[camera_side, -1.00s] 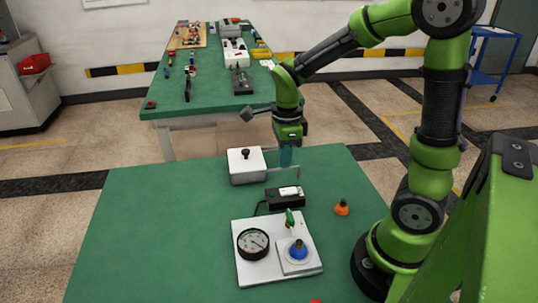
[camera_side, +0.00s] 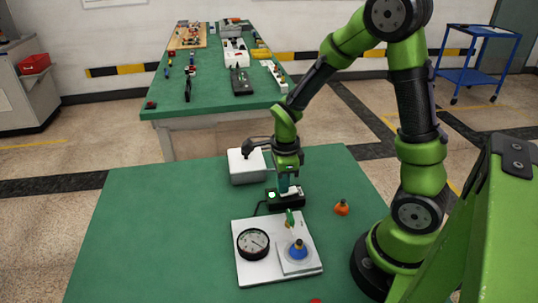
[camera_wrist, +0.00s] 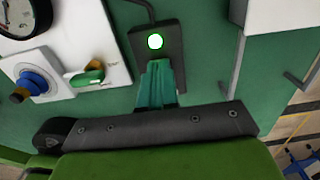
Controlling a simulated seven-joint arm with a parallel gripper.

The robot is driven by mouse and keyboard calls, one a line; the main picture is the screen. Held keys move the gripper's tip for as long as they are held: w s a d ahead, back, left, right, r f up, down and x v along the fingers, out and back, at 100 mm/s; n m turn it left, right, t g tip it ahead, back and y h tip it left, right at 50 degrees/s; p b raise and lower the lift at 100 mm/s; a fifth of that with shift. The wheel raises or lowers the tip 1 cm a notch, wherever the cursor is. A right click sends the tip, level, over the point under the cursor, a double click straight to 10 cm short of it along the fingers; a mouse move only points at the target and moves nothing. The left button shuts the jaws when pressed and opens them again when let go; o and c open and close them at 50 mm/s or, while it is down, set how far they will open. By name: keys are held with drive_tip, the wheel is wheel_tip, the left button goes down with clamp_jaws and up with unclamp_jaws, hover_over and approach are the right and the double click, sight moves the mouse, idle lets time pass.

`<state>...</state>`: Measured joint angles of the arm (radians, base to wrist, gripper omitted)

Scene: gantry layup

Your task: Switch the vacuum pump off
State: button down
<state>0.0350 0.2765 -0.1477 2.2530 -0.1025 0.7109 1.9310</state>
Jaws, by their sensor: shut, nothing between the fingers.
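A black switch box (camera_side: 287,203) lies on the near green table, with a cable running from its left side. A round light glows white with a green rim on its left end (camera_side: 272,195); it also shows lit in the wrist view (camera_wrist: 155,41). A small white part (camera_side: 297,191) shows on the box's right end. My gripper (camera_side: 284,190) is shut and empty, pointing down, with its tips at the box top beside the light. The teal fingers (camera_wrist: 157,75) cover the middle of the box in the wrist view, so I cannot tell whether they touch it.
A white panel (camera_side: 246,277) in front carries a dial gauge (camera_side: 253,244), a green-handled valve (camera_side: 290,219) and a blue fitting (camera_side: 298,250). An orange piece (camera_side: 341,208) lies right. The table's left is clear.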

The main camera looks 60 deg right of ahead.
sight(295, 188)
drive_tip(key=shift+s+d+f, duration=0.1)
drive_tip(key=shift+s, duration=0.05)
drive_tip(key=shift+s+d+r, duration=0.3)
drive_tip(key=shift+s+d, duration=0.15)
drive_tip(key=shift+r, duration=0.1)
idle(0.3)
wheel_tip(295, 188, up, 14)
drive_tip(key=s+d, duration=0.1)
drive_tip(key=shift+s+d, duration=0.2)
idle(0.3)
drive_tip(key=s+a+r+n+t, duration=0.1)
drive_tip(key=a+r+n+t, duration=0.1)
drive_tip(key=n, duration=0.5)
drive_tip(key=s+a+r+n+t+y, duration=0.1)
drive_tip(key=s+a+r+n+t, duration=0.1)
drive_tip(key=a+n, duration=0.3)
drive_tip(key=s+a+r+n+t+y, duration=0.1)
drive_tip(key=a+r+n+t, duration=0.1)
drive_tip(key=n, duration=0.9)
drive_tip(key=shift+s+a+t, duration=0.35)
drive_tip(key=shift+a+t, duration=0.25)
drive_tip(key=shift+a, duration=0.4)
